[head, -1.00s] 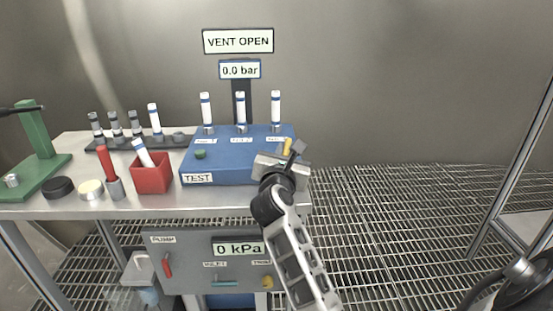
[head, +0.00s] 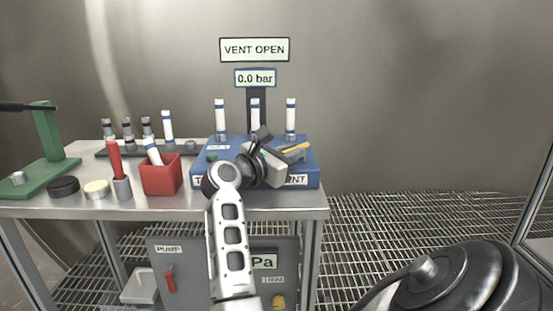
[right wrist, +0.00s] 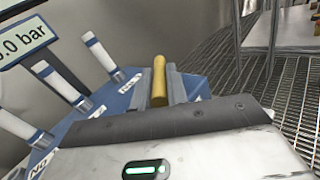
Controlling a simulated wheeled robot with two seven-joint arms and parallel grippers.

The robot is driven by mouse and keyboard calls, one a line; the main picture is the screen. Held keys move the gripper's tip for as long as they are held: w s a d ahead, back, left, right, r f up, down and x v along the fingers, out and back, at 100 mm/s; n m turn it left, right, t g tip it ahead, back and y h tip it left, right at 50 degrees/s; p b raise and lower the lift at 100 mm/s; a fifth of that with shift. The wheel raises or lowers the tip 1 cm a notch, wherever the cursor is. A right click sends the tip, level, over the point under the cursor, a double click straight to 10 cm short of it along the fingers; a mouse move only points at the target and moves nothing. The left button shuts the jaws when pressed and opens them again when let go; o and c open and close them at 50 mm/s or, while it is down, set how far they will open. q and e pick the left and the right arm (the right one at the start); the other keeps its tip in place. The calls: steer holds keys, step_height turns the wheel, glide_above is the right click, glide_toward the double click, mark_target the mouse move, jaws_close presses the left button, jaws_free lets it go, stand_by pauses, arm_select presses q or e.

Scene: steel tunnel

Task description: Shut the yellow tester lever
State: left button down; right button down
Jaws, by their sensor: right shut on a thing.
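The yellow tester lever (head: 297,147) is at the right end of the blue tester box (head: 226,182) on the steel bench. My right gripper (head: 284,156) reaches over the box front and is shut on the lever. In the right wrist view the lever (right wrist: 159,82) stands between the two grey fingers, its top showing above them. The lever's base is hidden by the gripper. The signs read VENT OPEN (head: 254,49) and 0.0 bar (head: 256,78). My left gripper is not in view.
Several white, blue-banded tubes stand upright in the tester, one of them (head: 291,117) close behind the lever. A red box (head: 161,175) with a tube stands left of the tester. A pump panel (head: 190,262) is below the bench. The grated floor at right is open.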

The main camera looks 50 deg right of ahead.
stand_by(0.3)
steer(key=c, duration=1.4)
jaws_free()
steer(key=a, duration=0.5)
steer(key=w+a, duration=0.1)
steer(key=a, duration=0.4)
steer(key=w+a, duration=0.1)
steer(key=a, duration=0.4)
steer(key=shift+a+b, duration=0.3)
steer(key=shift+a, duration=0.1)
